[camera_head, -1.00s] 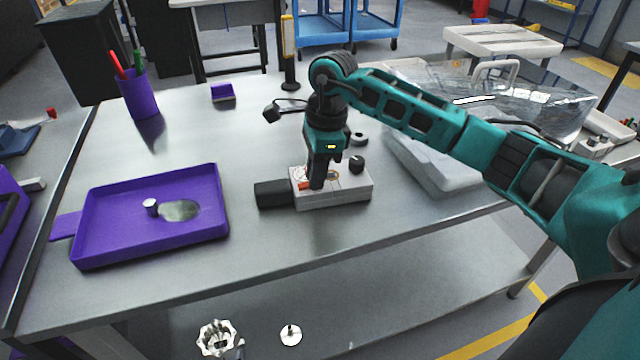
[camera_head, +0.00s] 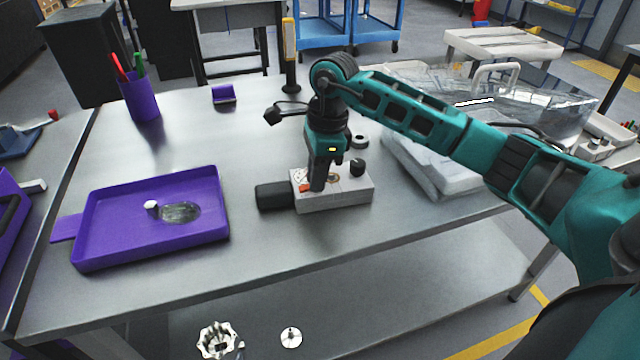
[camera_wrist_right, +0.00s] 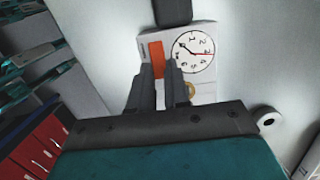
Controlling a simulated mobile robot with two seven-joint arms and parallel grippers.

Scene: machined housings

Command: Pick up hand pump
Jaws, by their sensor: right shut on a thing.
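The hand pump (camera_head: 350,192) is a pale box lying flat on the grey table, with a thick black cylinder (camera_head: 273,196) out of its left end and a black knob on top. My right gripper (camera_head: 318,186) points down onto it from above, its dark fingers shut at the pump's top beside a red-orange patch. In the right wrist view the fingers (camera_wrist_right: 157,88) close near the orange patch, with the pump's white dial (camera_wrist_right: 193,53) just right of them. What the tips grip is partly hidden. The pump appears to rest on the table. My left gripper is out of view.
A purple tray (camera_head: 90,255) holding a small metal part stands left. A purple pen cup (camera_head: 140,97) and small purple holder (camera_head: 223,93) are behind. The front middle is clear.

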